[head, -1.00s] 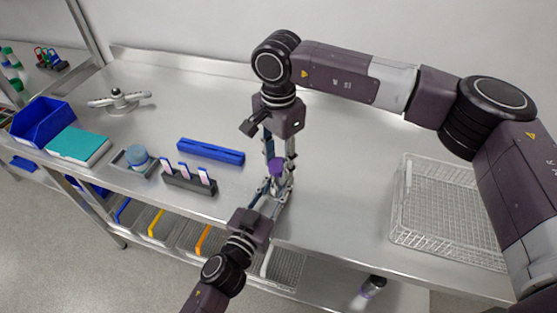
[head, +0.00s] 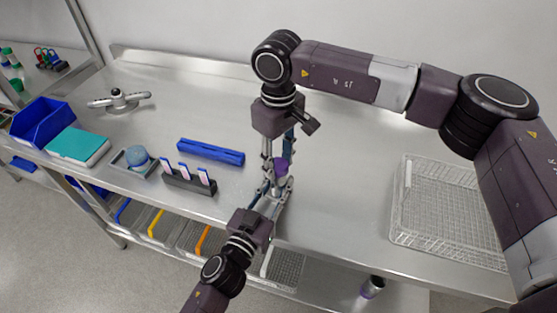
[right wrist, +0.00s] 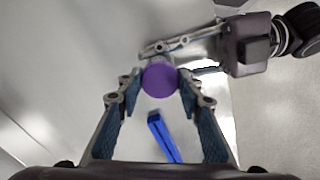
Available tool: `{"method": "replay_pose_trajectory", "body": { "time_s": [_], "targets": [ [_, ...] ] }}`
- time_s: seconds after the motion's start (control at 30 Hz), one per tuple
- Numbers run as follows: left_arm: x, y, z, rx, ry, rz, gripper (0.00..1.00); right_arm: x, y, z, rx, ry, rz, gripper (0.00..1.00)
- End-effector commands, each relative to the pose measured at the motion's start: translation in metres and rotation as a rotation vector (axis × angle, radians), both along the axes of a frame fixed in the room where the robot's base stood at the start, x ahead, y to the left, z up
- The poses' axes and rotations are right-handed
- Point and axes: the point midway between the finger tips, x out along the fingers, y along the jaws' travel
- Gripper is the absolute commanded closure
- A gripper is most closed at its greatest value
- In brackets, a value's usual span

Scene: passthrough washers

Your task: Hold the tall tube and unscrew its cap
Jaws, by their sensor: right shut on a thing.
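The purple cap (head: 281,168) of the tall tube shows above the front part of the steel table in the head view. In the right wrist view the round cap (right wrist: 159,79) is seen from above, between the fingertips. My right gripper (head: 277,162) points down from above and is shut on the cap. My left gripper (head: 274,187) comes from the front left, its fingers on either side of the tube just below the cap. Its fingers also show behind the cap in the right wrist view (right wrist: 178,58). The tube's body is mostly hidden by the fingers.
A blue bar (head: 211,151) and a dark rack (head: 188,182) with several upright strips lie left of the grippers. A wire basket (head: 447,238) stands right.

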Motion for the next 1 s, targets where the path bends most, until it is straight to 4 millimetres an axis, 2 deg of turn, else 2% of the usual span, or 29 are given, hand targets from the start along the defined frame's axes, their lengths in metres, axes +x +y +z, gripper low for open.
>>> {"method": "replay_pose_trajectory", "body": {
  "time_s": [0.27,0.3,0.43,0.77,1.0],
  "targets": [
    [-0.001,-0.002,0.001,0.000,-0.003,-0.005,1.00,0.002,0.000,0.001,0.002,-0.006,0.003,0.95],
    [-0.001,-0.002,0.001,0.000,-0.003,-0.005,1.00,0.002,0.000,0.001,0.002,-0.006,0.003,0.63],
    [-0.001,-0.001,0.001,0.000,-0.002,-0.003,1.00,0.001,0.000,0.001,0.002,-0.004,0.002,0.49],
    [0.000,-0.001,0.001,-0.001,-0.002,-0.001,1.00,0.001,0.000,0.003,0.001,-0.002,0.003,0.49],
    [0.000,0.000,0.001,-0.001,-0.002,-0.001,1.00,0.001,0.001,0.031,0.002,-0.003,0.003,0.49]
  ]
}}
